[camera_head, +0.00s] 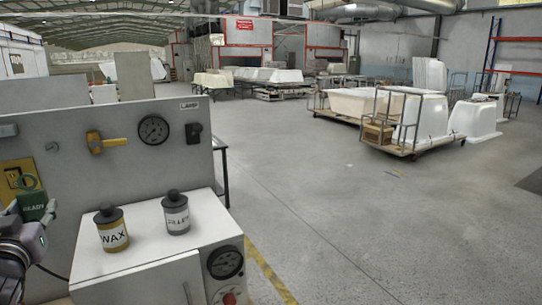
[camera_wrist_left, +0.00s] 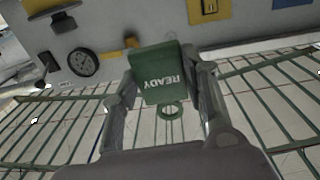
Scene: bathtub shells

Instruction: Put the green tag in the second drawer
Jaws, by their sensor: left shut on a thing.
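The green tag (camera_head: 33,206), marked READY, is at the left edge of the head view, in front of the grey panel. My left gripper (camera_head: 25,218) is shut on it. In the left wrist view the tag (camera_wrist_left: 162,72) sits between the two fingers of my left gripper (camera_wrist_left: 163,80), with its lettering upside down. A green ring (camera_wrist_left: 171,111) shows beside the tag; I cannot tell if it is joined to it. No drawer can be made out clearly in either view. My right gripper is out of view.
A white cabinet (camera_head: 150,262) with a handle and dial stands right of my left gripper. A WAX bottle (camera_head: 112,231) and a grey bottle (camera_head: 176,214) stand on it. Open floor lies right.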

